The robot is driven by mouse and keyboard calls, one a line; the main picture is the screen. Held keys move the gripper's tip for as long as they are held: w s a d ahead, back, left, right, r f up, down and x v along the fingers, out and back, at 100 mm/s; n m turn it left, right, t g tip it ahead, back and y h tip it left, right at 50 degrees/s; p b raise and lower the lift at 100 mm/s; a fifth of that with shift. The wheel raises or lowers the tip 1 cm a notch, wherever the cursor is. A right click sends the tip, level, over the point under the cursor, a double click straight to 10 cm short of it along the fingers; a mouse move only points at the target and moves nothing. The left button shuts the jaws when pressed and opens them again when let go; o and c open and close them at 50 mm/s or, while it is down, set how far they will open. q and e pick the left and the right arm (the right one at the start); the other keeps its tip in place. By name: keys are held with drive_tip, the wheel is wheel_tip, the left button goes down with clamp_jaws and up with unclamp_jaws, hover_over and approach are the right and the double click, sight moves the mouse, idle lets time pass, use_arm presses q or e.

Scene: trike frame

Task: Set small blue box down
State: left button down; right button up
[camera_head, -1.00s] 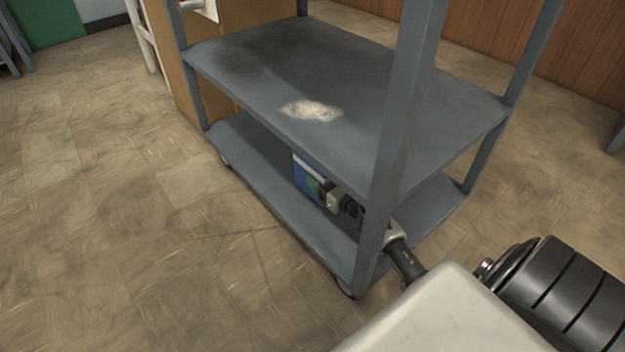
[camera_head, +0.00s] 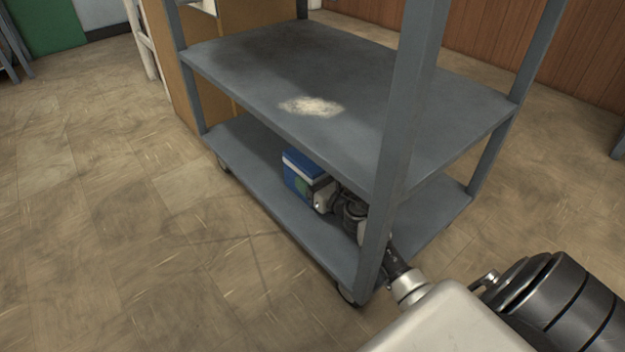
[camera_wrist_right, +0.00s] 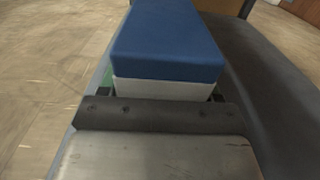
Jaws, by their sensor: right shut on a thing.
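The small blue box (camera_head: 303,172) has a blue lid with a white band below it. It is at the lower shelf (camera_head: 262,190) of the grey cart, near its front long edge. My right gripper (camera_head: 317,194) reaches in past the cart's near post and is shut on the box. In the right wrist view the box (camera_wrist_right: 168,45) stretches straight out ahead of the gripper (camera_wrist_right: 160,105). I cannot tell whether the underside of the box touches the shelf. My left gripper is not in view.
The upper shelf (camera_head: 330,85) hangs close above the box and has a pale worn patch. The near post (camera_head: 400,140) stands beside my right arm. A brown cabinet (camera_head: 205,60) stands behind the cart. Open floor (camera_head: 110,200) lies to the left.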

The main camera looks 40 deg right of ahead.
drive_tip(key=shift+f, duration=0.25)
drive_tip(key=o, duration=1)
drive_tip(key=shift+r, duration=0.1)
drive_tip(key=shift+s+r, duration=0.15)
drive_tip(key=s, duration=0.7)
drive_tip(key=s+d, duration=0.1)
drive_tip(key=s, duration=0.3)
drive_tip(key=shift+s, duration=0.35)
